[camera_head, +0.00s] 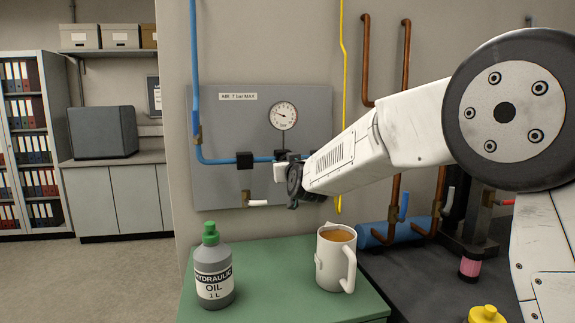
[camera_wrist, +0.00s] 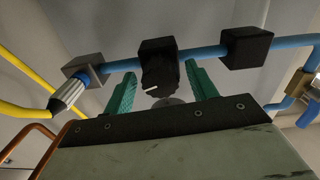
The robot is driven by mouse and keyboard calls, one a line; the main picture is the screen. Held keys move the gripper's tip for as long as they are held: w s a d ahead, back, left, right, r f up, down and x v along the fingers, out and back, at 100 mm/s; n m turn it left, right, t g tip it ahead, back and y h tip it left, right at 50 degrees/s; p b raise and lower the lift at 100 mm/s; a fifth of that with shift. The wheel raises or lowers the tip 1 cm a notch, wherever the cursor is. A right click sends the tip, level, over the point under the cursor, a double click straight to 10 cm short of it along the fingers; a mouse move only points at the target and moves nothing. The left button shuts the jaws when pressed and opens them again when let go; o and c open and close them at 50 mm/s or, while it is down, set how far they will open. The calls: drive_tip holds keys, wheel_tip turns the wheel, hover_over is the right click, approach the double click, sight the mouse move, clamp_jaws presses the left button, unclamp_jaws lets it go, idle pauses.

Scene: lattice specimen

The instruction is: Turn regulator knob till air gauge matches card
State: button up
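The black regulator knob (camera_wrist: 160,78), with a white pointer mark, sits under its black block (camera_wrist: 157,46) on the blue air pipe in the wrist view. My gripper (camera_wrist: 160,70) has its two green fingers on either side of the knob, with a narrow gap showing at each side. The round air gauge (camera_head: 283,116) is on the grey panel in the head view, its needle leaning to the upper left; its numbers are too small to read. A label reading "AIR 7 bar MAX" (camera_head: 238,96) is on the panel. My wrist hides the knob in the head view.
A grey panel (camera_head: 225,130) carries the blue pipe (camera_head: 196,60). A green-topped table (camera_head: 265,290) below holds an oil bottle (camera_head: 213,270) and a mug (camera_head: 333,262). Copper pipes (camera_head: 366,60) and a yellow line (camera_head: 342,50) run nearby on the right.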

drive_tip(key=c, duration=0.8)
drive_tip(key=shift+m, duration=0.4)
drive_tip(key=m, duration=0.4)
drive_tip(key=shift+m, duration=0.4)
drive_tip(key=m, duration=0.6)
drive_tip(key=shift+f, duration=0.1)
drive_tip(key=o, duration=1)
drive_tip(key=shift+s, duration=0.1)
